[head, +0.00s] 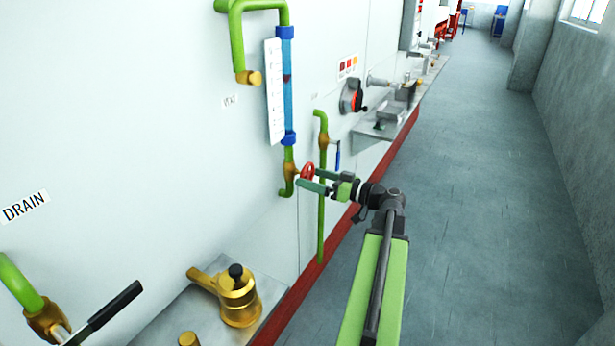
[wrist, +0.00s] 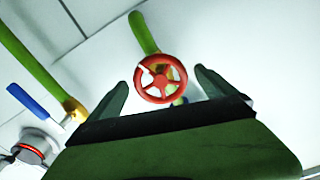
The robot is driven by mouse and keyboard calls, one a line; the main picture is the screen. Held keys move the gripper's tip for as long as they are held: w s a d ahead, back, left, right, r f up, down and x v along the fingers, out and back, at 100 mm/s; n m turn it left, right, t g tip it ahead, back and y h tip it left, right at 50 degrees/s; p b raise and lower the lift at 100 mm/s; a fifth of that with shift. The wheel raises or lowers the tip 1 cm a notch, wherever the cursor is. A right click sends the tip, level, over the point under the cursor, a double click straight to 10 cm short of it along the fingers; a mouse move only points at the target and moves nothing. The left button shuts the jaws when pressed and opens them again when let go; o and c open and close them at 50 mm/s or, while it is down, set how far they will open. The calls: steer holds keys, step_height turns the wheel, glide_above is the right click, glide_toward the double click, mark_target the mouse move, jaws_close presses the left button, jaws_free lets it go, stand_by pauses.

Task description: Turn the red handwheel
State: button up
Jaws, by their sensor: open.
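The red handwheel (head: 308,172) sits on a brass valve at the lower end of the green pipe below the blue sight tube. In the wrist view the handwheel (wrist: 160,78) faces me, a spoked red ring with a pale mark on its upper left. My gripper (head: 318,181) is open, with its fingers pointing at the wall. In the wrist view its fingertips (wrist: 160,85) lie left and right of the wheel, with a gap on each side. I cannot tell how far the fingertips reach along the wheel's depth. The valve body is mostly hidden behind the wheel.
A green pipe with a blue lever (head: 337,155) stands just right of the wheel. The blue sight tube (head: 287,85) and white scale (head: 273,92) are above. A brass fitting (head: 238,297) sits on a ledge at lower left. The floor (head: 480,200) at right is clear.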

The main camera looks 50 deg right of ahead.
steer(key=shift+x, duration=1.4)
steer(key=c, duration=1.4)
steer(key=shift+o, duration=0.2)
